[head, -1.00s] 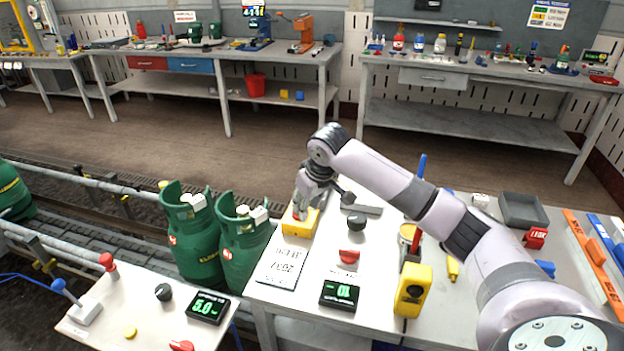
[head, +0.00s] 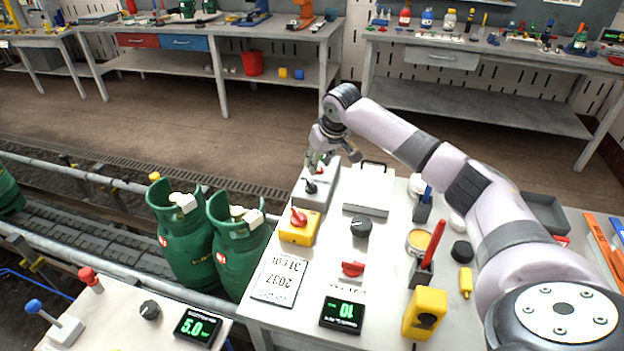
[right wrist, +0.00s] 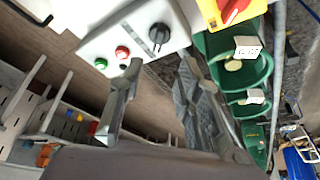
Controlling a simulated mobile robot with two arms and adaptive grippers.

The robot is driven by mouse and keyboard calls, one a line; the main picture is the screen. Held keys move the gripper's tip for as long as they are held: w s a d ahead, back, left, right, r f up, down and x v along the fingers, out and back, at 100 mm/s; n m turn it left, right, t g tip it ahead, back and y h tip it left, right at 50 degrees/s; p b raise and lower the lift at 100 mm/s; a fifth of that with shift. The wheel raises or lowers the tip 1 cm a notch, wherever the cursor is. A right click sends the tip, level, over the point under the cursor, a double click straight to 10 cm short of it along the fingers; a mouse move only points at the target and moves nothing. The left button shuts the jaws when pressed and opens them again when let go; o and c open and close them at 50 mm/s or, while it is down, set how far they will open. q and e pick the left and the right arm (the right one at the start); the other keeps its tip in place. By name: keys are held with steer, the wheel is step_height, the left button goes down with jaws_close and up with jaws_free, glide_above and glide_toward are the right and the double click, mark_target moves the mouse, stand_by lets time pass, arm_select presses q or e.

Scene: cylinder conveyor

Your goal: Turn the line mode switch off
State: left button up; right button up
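A grey control box (head: 318,200) stands at the far left of the near table. It carries a black rotary switch (head: 311,187), which also shows in the right wrist view (right wrist: 159,37). There, a red button (right wrist: 122,52) and a green button (right wrist: 101,64) sit beside it. No label naming the line mode switch is readable. A yellow box (head: 297,236) with a red rotary switch (head: 298,217) stands just in front of the grey box. My right gripper (head: 320,160) hovers above the grey box, its fingers apart and empty (right wrist: 160,65). My left gripper is not in view.
Green gas cylinders (head: 187,235) stand on the conveyor left of the table. A yellow device (head: 425,311) stands at the front.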

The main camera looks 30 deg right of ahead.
mark_target(311, 183)
steer(key=x, duration=1)
steer(key=shift+w+d+f, duration=0.1)
steer(key=shift+w+f, duration=0.2)
steer(key=shift+f, duration=0.4)
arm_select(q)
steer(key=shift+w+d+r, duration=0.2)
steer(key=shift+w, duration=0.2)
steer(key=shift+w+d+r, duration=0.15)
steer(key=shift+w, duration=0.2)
arm_select(e)
jaws_close()
